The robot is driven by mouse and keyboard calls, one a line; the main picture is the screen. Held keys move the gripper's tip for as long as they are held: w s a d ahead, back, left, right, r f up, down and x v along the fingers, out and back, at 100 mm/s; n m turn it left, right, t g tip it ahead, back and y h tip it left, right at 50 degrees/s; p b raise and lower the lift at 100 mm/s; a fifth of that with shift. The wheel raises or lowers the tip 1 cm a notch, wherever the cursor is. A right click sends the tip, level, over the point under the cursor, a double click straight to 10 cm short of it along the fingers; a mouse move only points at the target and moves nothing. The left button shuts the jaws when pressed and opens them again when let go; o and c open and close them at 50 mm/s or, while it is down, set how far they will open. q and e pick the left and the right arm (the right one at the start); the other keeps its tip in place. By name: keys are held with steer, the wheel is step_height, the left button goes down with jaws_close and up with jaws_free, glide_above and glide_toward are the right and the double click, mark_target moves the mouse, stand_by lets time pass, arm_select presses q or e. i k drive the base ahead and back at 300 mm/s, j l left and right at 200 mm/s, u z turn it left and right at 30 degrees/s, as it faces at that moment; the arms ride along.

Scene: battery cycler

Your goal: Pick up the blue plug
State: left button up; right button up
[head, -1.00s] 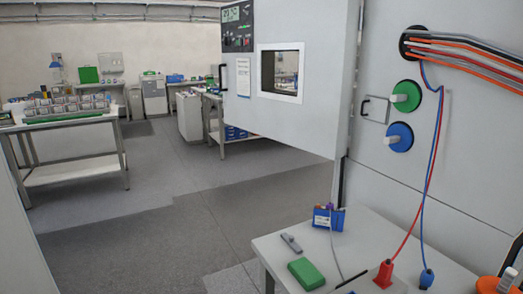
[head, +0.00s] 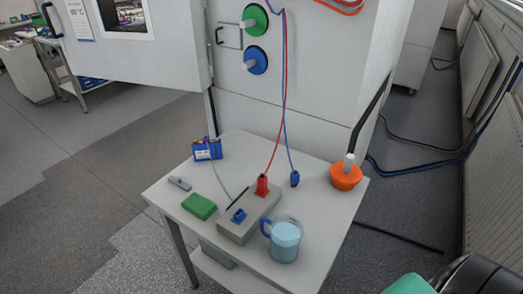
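The blue plug (head: 295,179) stands on the white table (head: 325,215), to the right of the grey box. A blue cable (head: 287,130) runs from its top up along the cabinet. The red plug (head: 262,186) sits upright on the grey box (head: 235,230), with a red cable rising from it. A blue socket-like part (head: 239,215) is on the front left of the box.
A green block (head: 199,206), a grey gadget (head: 179,183) and a blue pack (head: 207,149) lie left. The cabinet (head: 310,90) rises behind.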

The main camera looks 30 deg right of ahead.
mark_target(295, 175)
steer(key=i+j+z, duration=0.25)
steer(key=z, duration=0.15)
steer(key=i+j+z, duration=0.5)
steer(key=j+z, duration=0.3)
steer(key=l, duration=0.1)
